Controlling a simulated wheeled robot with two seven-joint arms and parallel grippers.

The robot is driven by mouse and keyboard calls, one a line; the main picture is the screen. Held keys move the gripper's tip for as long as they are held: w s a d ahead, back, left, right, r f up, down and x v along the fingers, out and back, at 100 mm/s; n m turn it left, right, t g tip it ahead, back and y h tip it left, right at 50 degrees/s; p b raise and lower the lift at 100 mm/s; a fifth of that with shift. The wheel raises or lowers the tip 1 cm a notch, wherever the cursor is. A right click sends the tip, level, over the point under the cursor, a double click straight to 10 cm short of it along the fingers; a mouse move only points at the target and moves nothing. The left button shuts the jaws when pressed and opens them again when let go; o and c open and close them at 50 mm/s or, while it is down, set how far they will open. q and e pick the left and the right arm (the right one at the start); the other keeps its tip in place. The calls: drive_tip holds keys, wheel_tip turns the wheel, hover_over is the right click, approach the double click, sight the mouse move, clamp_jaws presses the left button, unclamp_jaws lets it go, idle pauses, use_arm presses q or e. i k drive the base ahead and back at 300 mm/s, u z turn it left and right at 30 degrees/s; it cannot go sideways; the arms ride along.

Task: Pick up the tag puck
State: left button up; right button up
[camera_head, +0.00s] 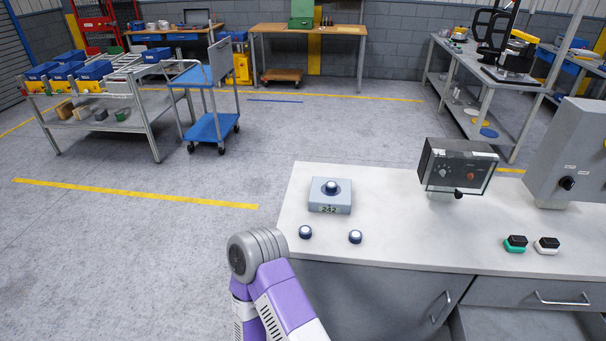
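Two small round pucks, dark with pale tops, lie on the white worktop: the left puck (305,232) and the right puck (355,237). Behind them a grey-blue block (330,205) reading "242" has a similar round puck (331,187) on its top. I cannot tell which of these is the tag puck. A purple and grey link of my arm shows at the bottom, in front of the worktop's left end. Neither of my grippers is in view.
On the worktop (400,215) stand a dark control box (457,169), a grey cabinet with a knob (570,150), a green-based block (516,244) and a white-based block (547,245). Drawers lie below. A blue cart (213,127) stands on open floor at the left.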

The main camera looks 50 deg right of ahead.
sight(331, 187)
drive_tip(key=i, duration=2.5)
drive_tip(key=z, duration=3.35)
